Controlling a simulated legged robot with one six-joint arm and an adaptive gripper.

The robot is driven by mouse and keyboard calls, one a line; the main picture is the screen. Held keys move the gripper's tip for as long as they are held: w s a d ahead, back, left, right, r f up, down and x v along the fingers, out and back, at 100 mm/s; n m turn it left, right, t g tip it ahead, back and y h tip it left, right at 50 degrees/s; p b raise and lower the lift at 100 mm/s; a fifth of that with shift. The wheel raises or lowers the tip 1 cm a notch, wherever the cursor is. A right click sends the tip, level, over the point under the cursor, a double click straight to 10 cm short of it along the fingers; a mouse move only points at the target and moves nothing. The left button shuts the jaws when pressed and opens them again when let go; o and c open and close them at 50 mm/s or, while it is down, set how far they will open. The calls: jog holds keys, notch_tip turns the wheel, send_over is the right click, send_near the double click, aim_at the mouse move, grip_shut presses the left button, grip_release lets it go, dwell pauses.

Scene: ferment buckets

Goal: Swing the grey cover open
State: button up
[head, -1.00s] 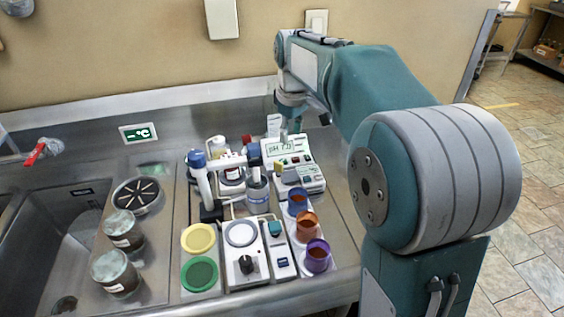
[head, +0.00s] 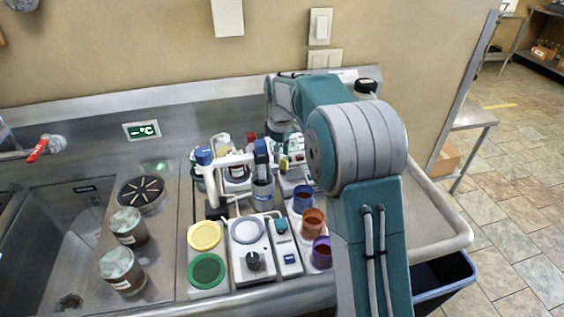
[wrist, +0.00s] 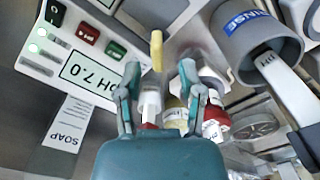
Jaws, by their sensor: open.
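I cannot clearly pick out a hinged grey cover. A round grey disc tops the white stirrer unit (head: 247,230) in the head view. My gripper (wrist: 160,75) is open in the wrist view, its two fingers apart around the line of a small white tube with a yellow tip (wrist: 156,50). I cannot tell whether they touch it. The white pH meter (wrist: 88,72), with a "pH 7.0" display, is left of the fingers. A grey rinse cup (wrist: 258,42) holding a white probe is to the right. In the head view my arm hides the gripper and most of the meter.
Bottles with red caps (wrist: 216,122) stand close by the right finger. Blue, orange and purple cups (head: 312,222) line the bench near my arm. Yellow and green discs (head: 206,268) lie left of the stirrer. Two jars (head: 122,270) stand beside the sink (head: 58,240).

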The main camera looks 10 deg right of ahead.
aim_at(283, 159)
notch_tip(283, 159, down, 2)
jog(key=shift+f, duration=0.25)
jog(key=shift+d+f, duration=0.4)
jog(key=shift+a, duration=0.25)
grip_shut()
jog(key=m, duration=0.5)
jog(key=shift+m, duration=0.4)
jog(key=m, duration=0.5)
jog(key=shift+m, duration=0.4)
